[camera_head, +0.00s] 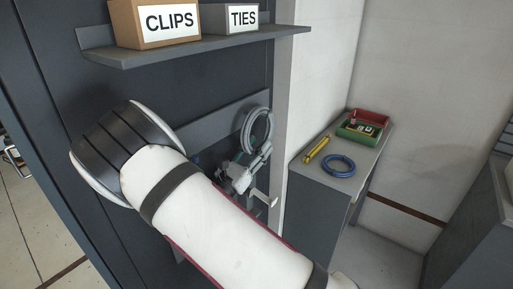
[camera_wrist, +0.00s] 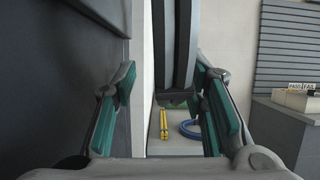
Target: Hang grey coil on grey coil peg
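The grey coil (camera_head: 246,129) is a pale grey ring standing upright beside the dark rack's panel (camera_head: 223,117) in the head view. My gripper (camera_head: 256,155) is at the coil's lower part. In the wrist view, a dark grey banded shape (camera_wrist: 175,50), which looks like the coil seen edge-on, hangs down between the fingers of my gripper (camera_wrist: 163,85). The teal pads stand wide apart, with a clear gap on the left and a small one on the right. The grey coil peg cannot be made out, so I cannot tell whether the coil rests on it.
A shelf (camera_head: 190,46) above holds a CLIPS box (camera_head: 165,22) and a TIES box (camera_head: 240,18). A pale peg-like piece (camera_head: 272,199) juts out below my gripper. A side cabinet (camera_head: 318,193) carries a blue coil (camera_head: 338,166), a yellow tool (camera_head: 316,149) and a red-green tray (camera_head: 368,117).

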